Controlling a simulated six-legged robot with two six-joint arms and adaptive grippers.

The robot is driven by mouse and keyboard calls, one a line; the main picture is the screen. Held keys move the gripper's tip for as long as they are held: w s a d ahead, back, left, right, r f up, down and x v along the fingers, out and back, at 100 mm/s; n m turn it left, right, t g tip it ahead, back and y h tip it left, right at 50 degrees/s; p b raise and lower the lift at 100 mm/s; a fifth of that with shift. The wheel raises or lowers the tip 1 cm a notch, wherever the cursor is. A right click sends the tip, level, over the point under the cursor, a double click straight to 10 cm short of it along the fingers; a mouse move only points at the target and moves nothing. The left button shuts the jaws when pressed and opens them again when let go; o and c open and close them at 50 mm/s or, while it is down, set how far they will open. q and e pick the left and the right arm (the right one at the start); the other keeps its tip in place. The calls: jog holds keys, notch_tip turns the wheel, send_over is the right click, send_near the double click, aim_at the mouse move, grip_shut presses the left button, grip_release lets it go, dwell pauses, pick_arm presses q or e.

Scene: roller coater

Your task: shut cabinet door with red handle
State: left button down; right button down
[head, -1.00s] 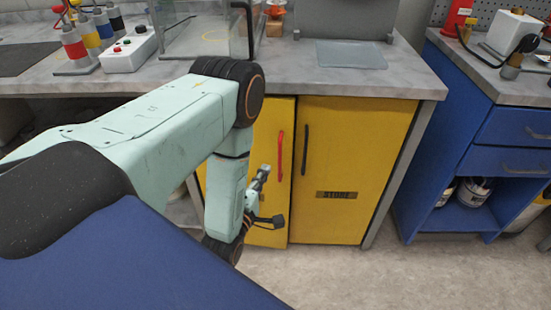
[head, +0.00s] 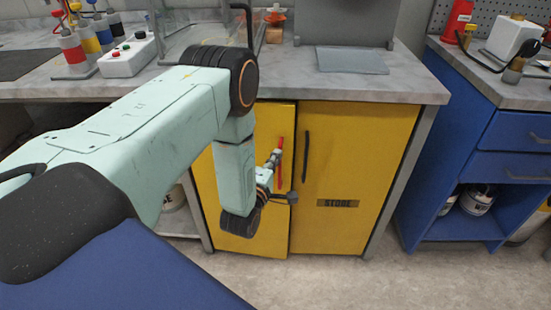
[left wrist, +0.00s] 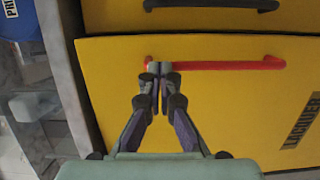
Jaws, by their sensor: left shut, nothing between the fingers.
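The left yellow cabinet door (head: 228,215) carries an upright red handle (head: 280,172) near its right edge. The door looks nearly flush with the right door, and I cannot tell if a small gap stays open. My left gripper (head: 276,155) is shut and empty in front of this door, beside the red handle. In the left wrist view, the red handle (left wrist: 225,65) lies across the picture. The shut fingertips (left wrist: 158,68) overlap the handle near its left end. Whether they touch it is unclear. My right gripper is not in view.
The right yellow door (head: 350,150) has a black handle (head: 305,157) and a dark label. A grey worktop (head: 415,85) overhangs the doors. A blue drawer unit (head: 450,130) stands to the right. The floor (head: 380,285) in front is clear.

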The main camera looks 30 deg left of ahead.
aim_at(281, 145)
pick_arm(q)
jog(key=b+x, duration=0.2)
jog(key=x, duration=0.2)
jog(key=shift+f, duration=0.1)
jog(key=shift+r, duration=0.35)
jog(key=shift+w, duration=0.15)
jog(key=shift+r, duration=0.1)
